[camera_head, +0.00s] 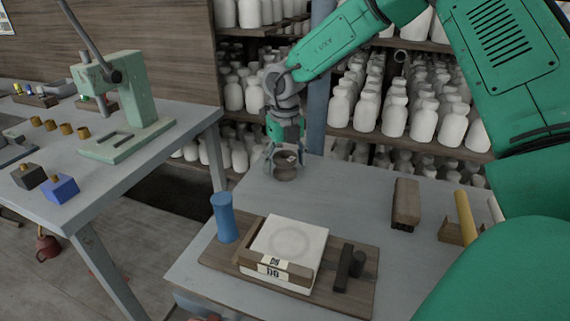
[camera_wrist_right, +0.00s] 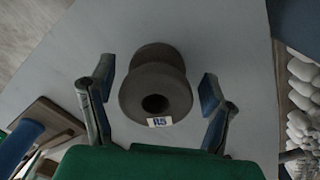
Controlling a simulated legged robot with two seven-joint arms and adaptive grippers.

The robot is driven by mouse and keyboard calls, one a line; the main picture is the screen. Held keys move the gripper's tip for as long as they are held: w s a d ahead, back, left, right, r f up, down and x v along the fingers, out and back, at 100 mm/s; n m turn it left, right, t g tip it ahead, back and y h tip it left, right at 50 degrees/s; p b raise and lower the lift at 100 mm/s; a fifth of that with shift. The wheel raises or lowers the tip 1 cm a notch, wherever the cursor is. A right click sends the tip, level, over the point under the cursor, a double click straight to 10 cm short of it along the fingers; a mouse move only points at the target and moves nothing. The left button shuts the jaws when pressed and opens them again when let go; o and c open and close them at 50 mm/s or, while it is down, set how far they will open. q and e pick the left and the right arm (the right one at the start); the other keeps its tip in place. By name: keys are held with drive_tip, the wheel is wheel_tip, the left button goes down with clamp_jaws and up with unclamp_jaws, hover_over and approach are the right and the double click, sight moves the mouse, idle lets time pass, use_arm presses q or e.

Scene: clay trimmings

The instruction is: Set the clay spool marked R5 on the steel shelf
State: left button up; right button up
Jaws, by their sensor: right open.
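The clay spool (camera_head: 285,175) is dark brown-grey with flared ends and stands on the far part of the grey table. In the right wrist view the spool (camera_wrist_right: 150,88) shows a hollow end and a white tag marked R5 (camera_wrist_right: 159,122). My right gripper (camera_head: 285,163) reaches down to the spool from above. In the right wrist view its open fingers (camera_wrist_right: 158,78) stand on either side of the spool, with gaps between. I cannot tell which surface is the steel shelf. My left gripper is not in view.
A wooden board (camera_head: 345,287) with a pale square slab (camera_head: 290,245) and a blue cylinder (camera_head: 224,218) lies at the near side. A brown block (camera_head: 405,205) is to the right. A rack of white bottles (camera_head: 395,112) stands behind. The table's middle is clear.

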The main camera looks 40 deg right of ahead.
sight(285, 154)
wheel_tip(285, 154, up, 12)
drive_tip(key=p, duration=0.2)
drive_tip(key=shift+d+f+p, duration=0.1)
drive_tip(key=shift+f+p, duration=0.15)
drive_tip(key=shift+p, duration=0.05)
drive_tip(key=shift+r, duration=0.25)
drive_tip(key=shift+f, duration=0.1)
